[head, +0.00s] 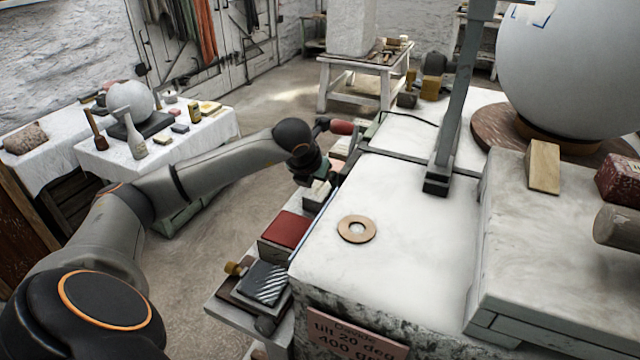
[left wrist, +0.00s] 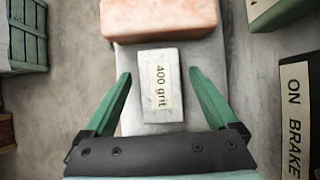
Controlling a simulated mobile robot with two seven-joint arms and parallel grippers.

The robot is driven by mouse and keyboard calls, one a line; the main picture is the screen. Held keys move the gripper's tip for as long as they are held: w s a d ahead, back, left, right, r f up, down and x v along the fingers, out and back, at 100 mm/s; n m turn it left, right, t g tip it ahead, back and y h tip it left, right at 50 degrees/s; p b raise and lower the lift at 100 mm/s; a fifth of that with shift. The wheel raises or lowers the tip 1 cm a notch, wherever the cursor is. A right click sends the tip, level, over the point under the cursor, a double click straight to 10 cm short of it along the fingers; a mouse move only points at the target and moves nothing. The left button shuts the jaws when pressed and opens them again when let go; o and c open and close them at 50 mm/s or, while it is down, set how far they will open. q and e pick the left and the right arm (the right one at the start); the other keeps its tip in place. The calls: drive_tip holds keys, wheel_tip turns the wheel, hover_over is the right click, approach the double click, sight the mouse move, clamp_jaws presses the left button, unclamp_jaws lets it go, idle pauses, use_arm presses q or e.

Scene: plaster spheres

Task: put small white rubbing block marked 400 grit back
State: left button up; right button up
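In the left wrist view, a small white block marked "400 grit" (left wrist: 160,85) lies on a grey surface, label facing up. My left gripper (left wrist: 160,74) is open, with one green finger on each side of the block and a visible gap on both sides. In the head view my left gripper (head: 318,182) is low beside the left edge of the white-topped bench (head: 420,240), over a narrow side shelf. The arm and gripper largely hide the block there. My right gripper is not in view.
A salmon-coloured block (left wrist: 160,18) lies just beyond the white block. An "ON BRAKE" label (left wrist: 296,120) is at right. On the shelf are a red-topped block (head: 285,230) and a striped block (head: 264,282). A ring (head: 343,232) lies on the bench; a large sphere (head: 570,60) stands behind.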

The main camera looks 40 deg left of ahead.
use_arm(q)
drive_tip(key=shift+r, duration=0.1)
drive_tip(key=b+v, duration=0.1)
drive_tip(key=v, duration=1.1)
